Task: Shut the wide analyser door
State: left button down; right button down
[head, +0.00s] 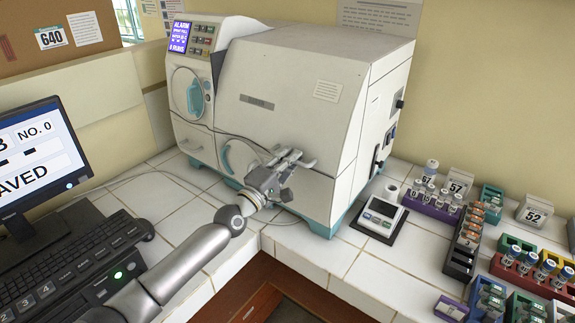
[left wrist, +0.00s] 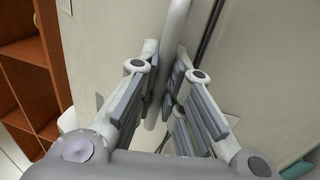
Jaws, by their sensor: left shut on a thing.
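The white analyser (head: 330,52) stands on the tiled bench against the wall. Its wide front door (head: 285,105) is a broad pale panel with a small grey label, and it looks nearly flush with the body; I cannot tell whether it is fully closed. My left gripper (head: 292,158) is at the lower part of this front. In the left wrist view, the fingers (left wrist: 167,85) are shut around a pale rounded handle bar (left wrist: 176,32). A dark seam runs along the panel just right of the bar. The fingers hide part of the bar. My right gripper is not in view.
A monitor (head: 40,155) and keyboard (head: 70,255) are at the left. A small scale (head: 381,217) sits right of the analyser. Vial racks (head: 434,203) and coloured trays (head: 525,268) fill the right bench. Bare tiles lie before the analyser.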

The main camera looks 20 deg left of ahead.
pick_arm(q)
jog(key=shift+f, duration=0.1)
jog(key=c, duration=1.8)
grip_release()
jog(key=shift+w+d, duration=0.1)
jog(key=v, duration=1.2)
